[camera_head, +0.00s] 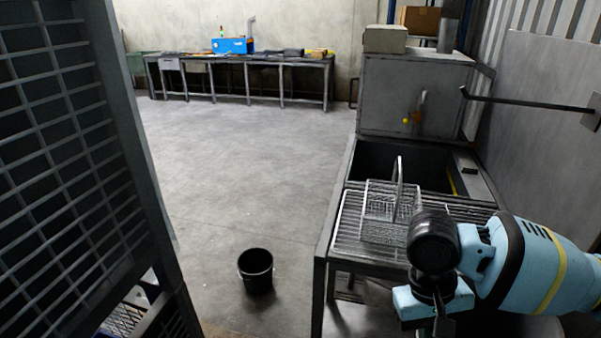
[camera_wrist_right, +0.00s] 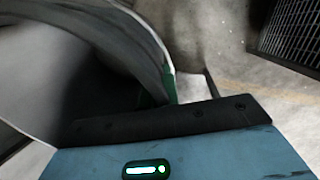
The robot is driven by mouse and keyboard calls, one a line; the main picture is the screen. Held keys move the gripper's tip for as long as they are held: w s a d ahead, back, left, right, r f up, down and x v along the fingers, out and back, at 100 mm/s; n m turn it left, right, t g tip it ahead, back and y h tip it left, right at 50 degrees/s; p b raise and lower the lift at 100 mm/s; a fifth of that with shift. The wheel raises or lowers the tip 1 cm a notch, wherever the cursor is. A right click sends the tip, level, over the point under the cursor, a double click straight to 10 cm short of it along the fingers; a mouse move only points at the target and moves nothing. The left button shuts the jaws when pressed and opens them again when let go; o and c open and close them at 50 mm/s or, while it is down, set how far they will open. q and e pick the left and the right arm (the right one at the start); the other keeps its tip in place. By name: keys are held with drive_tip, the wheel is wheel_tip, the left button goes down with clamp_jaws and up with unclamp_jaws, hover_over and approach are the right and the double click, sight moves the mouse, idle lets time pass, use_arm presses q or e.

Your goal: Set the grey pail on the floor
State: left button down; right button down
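A grey, curved, open-looking vessel (camera_wrist_right: 60,70) fills the upper left of the right wrist view, close to my right gripper; it looks like the grey pail. Part of a grey rounded rim also shows in the head view (camera_head: 535,328), below my right arm at the bottom edge. My right gripper (camera_head: 441,328) points down at the bottom right of the head view. Its fingertips are mostly hidden, so I cannot tell whether it grips the rim. A separate black bucket (camera_head: 256,272) stands upright on the floor. My left gripper is not in view.
A metal bench with a slatted top (camera_head: 345,243) carries wire baskets (camera_head: 390,212) beside my right arm. A grey rack (camera_head: 125,120) stands at the left. The concrete floor (camera_head: 240,170) between them is mostly clear. A long workbench (camera_head: 240,62) lines the far wall.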

drive_tip(key=shift+s+r+p, duration=0.2)
drive_tip(key=shift+r+p, duration=0.1)
drive_tip(key=shift+r, duration=0.7)
drive_tip(key=a+x, duration=0.2)
drive_tip(key=x, duration=1.3)
drive_tip(key=shift+a, duration=0.25)
drive_tip(key=shift+s+f, duration=0.15)
drive_tip(key=shift+s, duration=0.05)
